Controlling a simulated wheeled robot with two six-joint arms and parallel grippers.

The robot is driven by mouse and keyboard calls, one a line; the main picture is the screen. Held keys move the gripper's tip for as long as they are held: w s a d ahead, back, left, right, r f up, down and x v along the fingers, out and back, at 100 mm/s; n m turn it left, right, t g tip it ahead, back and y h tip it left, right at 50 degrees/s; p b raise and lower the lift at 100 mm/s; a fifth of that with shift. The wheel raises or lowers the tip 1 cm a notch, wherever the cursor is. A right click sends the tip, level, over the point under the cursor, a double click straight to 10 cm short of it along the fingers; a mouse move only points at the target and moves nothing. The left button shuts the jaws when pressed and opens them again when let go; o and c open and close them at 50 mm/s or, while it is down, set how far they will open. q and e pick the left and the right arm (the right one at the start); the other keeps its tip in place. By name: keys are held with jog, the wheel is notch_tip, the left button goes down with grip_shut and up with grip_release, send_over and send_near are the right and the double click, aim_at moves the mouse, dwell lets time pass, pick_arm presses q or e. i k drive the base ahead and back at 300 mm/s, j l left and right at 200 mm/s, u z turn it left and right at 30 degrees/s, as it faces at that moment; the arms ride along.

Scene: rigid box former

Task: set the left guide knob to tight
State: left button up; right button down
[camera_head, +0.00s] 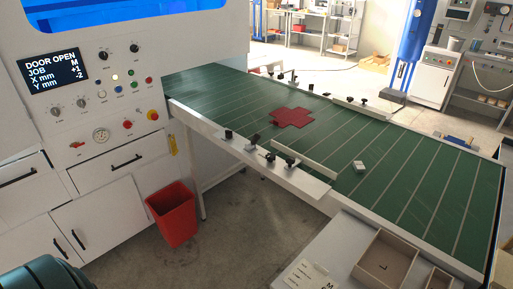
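A green conveyor table (420,165) with pale lines runs from the white machine toward the right. Along its near edge, a white rail (230,150) carries several small black knobs, among them one at its left part (228,134) and one farther right (292,162). A white guide bar (305,160) lies beside them on the belt. More black knobs (327,95) and another white bar (363,105) line the far edge. I cannot tell which knob is the left guide knob or whether any is tight. Neither gripper is in view; a dark rounded part of mine shows at bottom left.
A red cross-shaped flat blank (292,117) and a small grey-white block (359,167) lie on the belt. A red bin (173,215) stands on the floor. An open tray (386,262) sits at front right.

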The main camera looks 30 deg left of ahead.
aim_at(270, 156)
jog(key=u, duration=0.95)
